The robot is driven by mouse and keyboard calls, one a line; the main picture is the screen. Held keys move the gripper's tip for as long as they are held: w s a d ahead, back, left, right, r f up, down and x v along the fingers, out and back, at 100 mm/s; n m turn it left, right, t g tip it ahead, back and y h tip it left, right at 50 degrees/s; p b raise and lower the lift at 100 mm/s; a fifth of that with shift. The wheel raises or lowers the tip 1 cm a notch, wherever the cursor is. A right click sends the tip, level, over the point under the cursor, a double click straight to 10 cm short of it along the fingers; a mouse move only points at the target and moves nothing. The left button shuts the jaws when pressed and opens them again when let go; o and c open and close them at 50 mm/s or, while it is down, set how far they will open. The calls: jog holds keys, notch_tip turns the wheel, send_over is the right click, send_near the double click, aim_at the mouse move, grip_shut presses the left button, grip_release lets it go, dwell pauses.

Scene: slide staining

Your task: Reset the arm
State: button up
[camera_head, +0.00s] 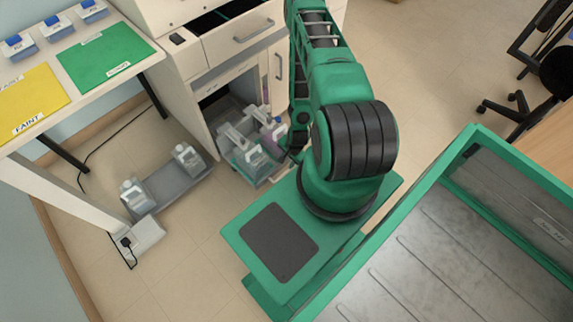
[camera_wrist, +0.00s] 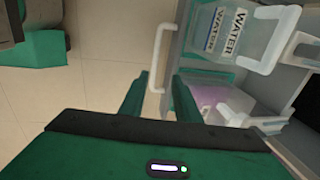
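My gripper (camera_wrist: 160,85) shows in the wrist view with its two green fingers spread apart and bare floor visible between them, so it is open and empty.
In the head view a bin of bottles (camera_head: 250,165) stands at the open cabinet (camera_head: 185,68). A grey tray (camera_head: 172,192) with two bottles lies on the floor.

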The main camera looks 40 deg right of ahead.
jog(key=shift+s+r, duration=0.1)
jog(key=shift+r, duration=0.2)
dwell(0.4)
jog(key=w+d+r+n+g, duration=0.1)
jog(key=w+d+r+n, duration=0.15)
jog(key=r, duration=1.05)
jog(key=w+d+r+n+h, duration=0.1)
jog(key=w+d+r+n, duration=0.15)
jog(key=r, duration=0.95)
jog(key=w+d+r+n+g, duration=0.1)
jog(key=w+d+r+n, duration=0.15)
jog(key=r, duration=1.05)
jog(key=s+a+r+n, duration=0.15)
jog(key=s+r, duration=0.25)
jog(key=r, duration=0.5)
jog(key=s+a+r, duration=0.2)
jog(key=s+r, duration=0.2)
jog(key=r, duration=0.5)
jog(key=s+a+r+n, duration=0.1)
jog(key=s+a+r, duration=0.3)
jog(key=s, duration=0.3)
jog(key=s+a+r+n+y, duration=0.1)
jog(key=s+a+r, duration=0.2)
jog(key=s+r, duration=0.2)
jog(key=shift+s+a+r, duration=0.35)
jog(key=shift+s+r, duration=0.05)
jog(key=shift+s, duration=0.55)
